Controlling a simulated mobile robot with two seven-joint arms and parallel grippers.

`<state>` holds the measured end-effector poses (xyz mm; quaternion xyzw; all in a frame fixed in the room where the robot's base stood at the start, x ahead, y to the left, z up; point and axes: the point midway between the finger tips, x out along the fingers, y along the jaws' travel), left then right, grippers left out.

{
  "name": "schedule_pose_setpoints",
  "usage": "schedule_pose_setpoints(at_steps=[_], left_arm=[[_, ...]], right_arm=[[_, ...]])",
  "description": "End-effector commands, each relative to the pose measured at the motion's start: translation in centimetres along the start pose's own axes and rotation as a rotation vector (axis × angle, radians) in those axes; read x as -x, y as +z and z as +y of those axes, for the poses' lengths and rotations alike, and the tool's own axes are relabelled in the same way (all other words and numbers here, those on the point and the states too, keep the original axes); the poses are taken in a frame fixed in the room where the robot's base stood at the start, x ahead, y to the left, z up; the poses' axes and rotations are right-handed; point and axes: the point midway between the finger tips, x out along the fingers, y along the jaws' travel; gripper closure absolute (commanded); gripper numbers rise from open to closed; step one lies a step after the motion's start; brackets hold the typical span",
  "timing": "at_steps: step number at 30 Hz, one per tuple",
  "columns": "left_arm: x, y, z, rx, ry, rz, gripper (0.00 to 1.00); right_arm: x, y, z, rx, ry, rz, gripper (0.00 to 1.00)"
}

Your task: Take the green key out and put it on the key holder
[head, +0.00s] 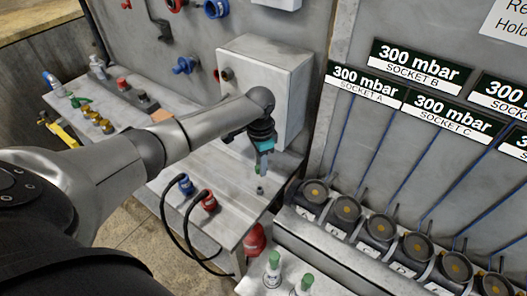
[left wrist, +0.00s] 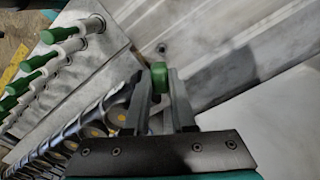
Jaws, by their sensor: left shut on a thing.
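My left gripper (head: 262,168) points down over the grey table beside the metal box. In the left wrist view, its two fingers (left wrist: 160,98) are shut on a green key (left wrist: 159,74), whose rounded green head shows between the tips. The key's lower part is hidden, and it is too small to make out in the head view. A small dark fitting (head: 260,190) stands on the table just below the fingertips. I cannot tell which thing is the key holder. My right gripper is not in view.
Several green-topped pieces stand in a grey rail, two of them at the bottom of the head view (head: 272,268). A row of round sockets (head: 380,226) lines the right. The metal box (head: 262,88) is close behind my gripper. Blue and red plugs (head: 208,201) with black cables lie at left.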

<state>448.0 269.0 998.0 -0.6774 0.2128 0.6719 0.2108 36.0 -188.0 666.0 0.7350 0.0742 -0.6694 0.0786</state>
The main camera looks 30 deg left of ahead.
Motion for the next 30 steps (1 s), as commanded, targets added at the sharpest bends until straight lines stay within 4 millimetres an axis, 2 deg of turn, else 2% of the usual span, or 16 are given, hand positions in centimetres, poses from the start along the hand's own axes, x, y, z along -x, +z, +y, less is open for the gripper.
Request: schedule_pose_setpoints(at_steps=[12, 18, 30], left_arm=[[0.4, 0.3, -0.4, 0.007, 0.001, -0.009, 1.0], [0.8, 0.3, -0.4, 0.007, 0.002, -0.011, 1.0], [-3.6, 0.3, -0.4, 0.007, 0.001, -0.011, 1.0]], right_arm=[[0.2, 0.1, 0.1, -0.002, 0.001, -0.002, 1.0], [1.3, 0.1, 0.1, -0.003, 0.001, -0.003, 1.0], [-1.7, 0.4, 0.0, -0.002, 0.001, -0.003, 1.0]])
